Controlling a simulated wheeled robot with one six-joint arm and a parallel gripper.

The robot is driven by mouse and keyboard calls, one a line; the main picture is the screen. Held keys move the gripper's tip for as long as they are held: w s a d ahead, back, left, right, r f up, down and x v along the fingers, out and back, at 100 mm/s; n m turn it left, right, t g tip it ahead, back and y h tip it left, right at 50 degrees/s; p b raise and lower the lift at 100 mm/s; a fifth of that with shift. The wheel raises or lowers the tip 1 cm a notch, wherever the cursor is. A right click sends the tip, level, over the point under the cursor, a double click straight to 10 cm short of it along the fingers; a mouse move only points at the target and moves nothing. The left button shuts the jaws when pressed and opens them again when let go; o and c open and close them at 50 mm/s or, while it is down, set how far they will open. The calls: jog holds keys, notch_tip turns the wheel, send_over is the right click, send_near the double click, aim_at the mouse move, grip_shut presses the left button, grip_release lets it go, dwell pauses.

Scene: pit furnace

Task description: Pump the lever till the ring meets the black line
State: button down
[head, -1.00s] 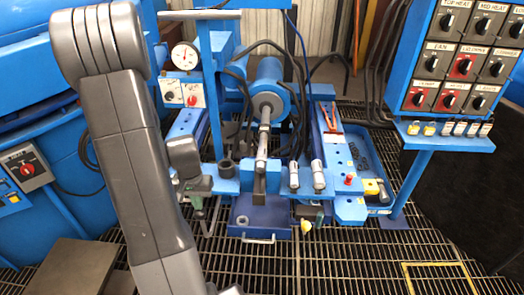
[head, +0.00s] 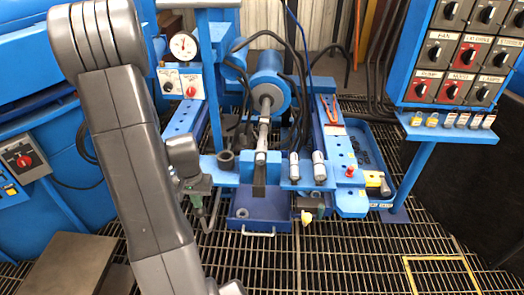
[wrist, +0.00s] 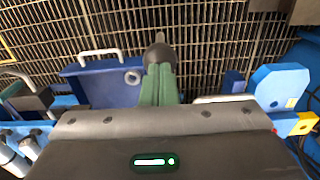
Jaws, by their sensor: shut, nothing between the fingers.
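My gripper (head: 205,184) hangs at the left of the blue press frame in the head view. In the wrist view its green fingers (wrist: 158,84) are shut with nothing between them. A dark rounded knob with a thin tip (wrist: 158,54) shows just beyond the fingertips, perhaps the lever's end; I cannot tell whether they touch. In the head view a silver rod (head: 264,131) runs from the blue cylinder (head: 269,88) towards a pale collar (head: 261,157), which may be the ring. The black line is too small to make out.
A blue tray (head: 273,214) holding a small grey ring stands low before the frame; it also shows in the wrist view (wrist: 92,90). Two silver cylinders (head: 318,168) stand to its right. A gauge (head: 184,46) and a switch panel (head: 462,50) flank the frame. Grating floor lies in front.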

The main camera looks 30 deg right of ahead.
notch_tip(320, 180, down, 8)
jog(key=s+a+b, duration=0.1)
jog(key=b, duration=0.5)
jog(key=shift+s, duration=0.3)
dwell(0.5)
jog(key=r+p, duration=0.2)
jog(key=r, duration=0.1)
jog(key=w+d+r+p, duration=0.1)
jog(key=r+p, duration=0.2)
jog(key=r, duration=0.1)
jog(key=w+r+p, duration=0.1)
jog(key=r+p, duration=0.2)
jog(key=r, duration=0.1)
jog(key=shift+w+d, duration=0.1)
jog(key=shift+d, duration=0.1)
jog(key=shift+f, duration=0.15)
notch_tip(320, 180, down, 11)
jog(key=s+a+b, duration=0.1)
jog(key=s+b, duration=0.1)
jog(key=b, duration=0.6)
jog(key=shift+a+b, duration=0.25)
jog(key=shift+b, duration=0.1)
dwell(0.6)
jog(key=shift+s+r, duration=0.1)
jog(key=shift+r, duration=0.1)
